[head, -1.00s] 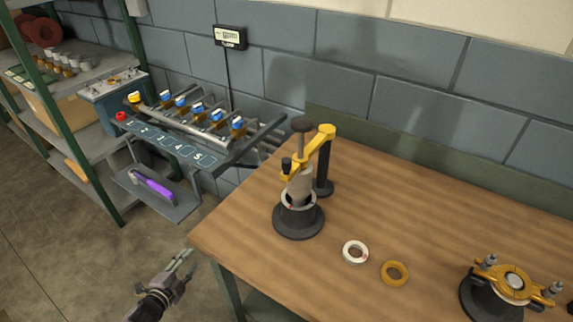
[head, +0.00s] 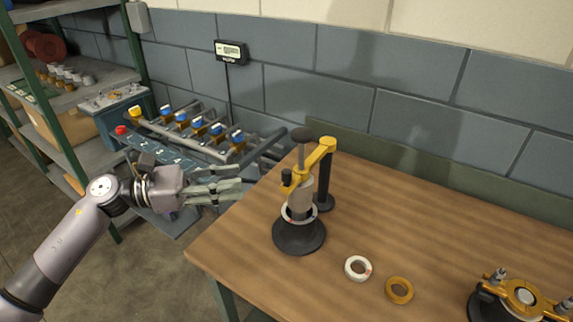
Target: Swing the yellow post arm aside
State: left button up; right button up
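The yellow post arm (head: 318,158) reaches from the top of a dark upright post (head: 325,182) at the back of the table. It passes over a grey cylinder (head: 300,199) standing in a round black base (head: 299,236). A dark knob (head: 302,134) stands on top of the arm, and a small black handle (head: 286,177) sits at its near end. My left gripper (head: 240,188) is left of the arm, pointing right at it, with a clear gap. Its fingers look spread, with nothing between them. My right gripper is not seen.
On the wooden table (head: 440,225) lie a white ring (head: 358,268) and a yellow ring (head: 399,290). A black fixture with a yellow clamp (head: 522,297) stands at the right. A rack with blue-topped valves (head: 198,122) is behind my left arm. The table's back right is clear.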

aim_at(287, 171)
pick_arm(q)
jog(key=p+x, duration=0.4)
jog(key=x, duration=0.7)
jog(key=shift+d+r, duration=0.1)
jog(key=shift+w+d, duration=0.15)
jog(key=shift+d, duration=0.2)
jog(key=shift+c, duration=0.2)
grip_shut()
